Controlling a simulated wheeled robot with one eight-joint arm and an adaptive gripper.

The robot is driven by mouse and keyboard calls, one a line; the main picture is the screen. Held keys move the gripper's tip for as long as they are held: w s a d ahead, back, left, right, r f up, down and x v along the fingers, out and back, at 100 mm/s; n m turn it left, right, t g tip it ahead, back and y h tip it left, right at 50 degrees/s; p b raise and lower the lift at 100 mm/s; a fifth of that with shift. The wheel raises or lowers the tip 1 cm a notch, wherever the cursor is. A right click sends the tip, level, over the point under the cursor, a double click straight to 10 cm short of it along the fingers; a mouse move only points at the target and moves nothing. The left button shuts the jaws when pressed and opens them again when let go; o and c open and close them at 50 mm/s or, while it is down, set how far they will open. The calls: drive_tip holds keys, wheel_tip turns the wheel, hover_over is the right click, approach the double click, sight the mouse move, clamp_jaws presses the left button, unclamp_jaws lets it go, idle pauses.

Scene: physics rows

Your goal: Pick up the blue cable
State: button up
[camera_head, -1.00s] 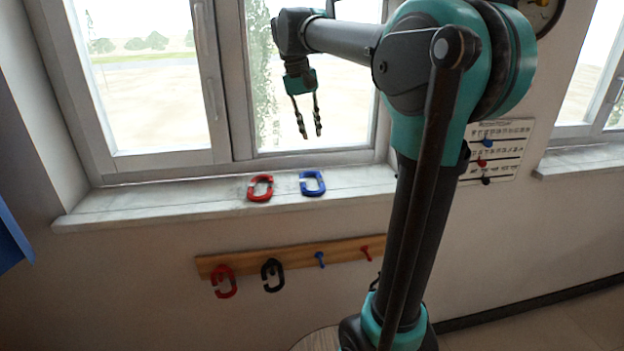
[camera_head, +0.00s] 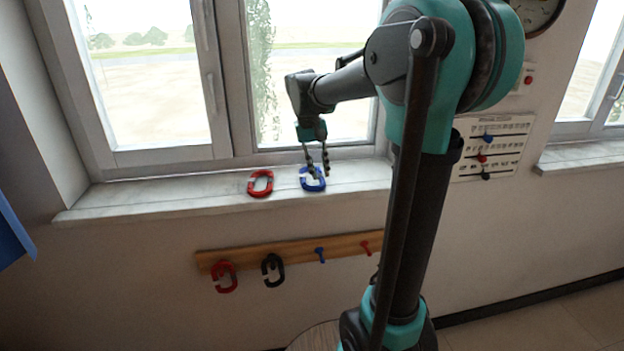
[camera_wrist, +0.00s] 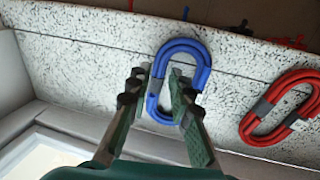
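The blue cable (camera_head: 313,185) is a coiled loop with a grey band, lying on the window sill (camera_head: 217,200). In the wrist view the blue cable (camera_wrist: 201,61) lies between and just beyond the fingers. My gripper (camera_head: 320,173) is open, its fingers pointing down over the cable. In the wrist view my gripper (camera_wrist: 158,90) has one finger outside the loop at left and the other over the loop's right side. I cannot tell whether the fingers touch the cable.
A red cable (camera_head: 261,184) lies on the sill left of the blue one. Below is a wooden rail (camera_head: 295,247) with pegs, a hanging red cable (camera_head: 224,277) and a black cable (camera_head: 272,268). The window (camera_head: 290,125) stands close behind the sill.

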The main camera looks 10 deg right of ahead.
sight(321, 179)
drive_tip(key=shift+d+f, duration=0.2)
drive_tip(key=shift+f, duration=0.8)
clamp_jaws()
wheel_tip(321, 179, up, 20)
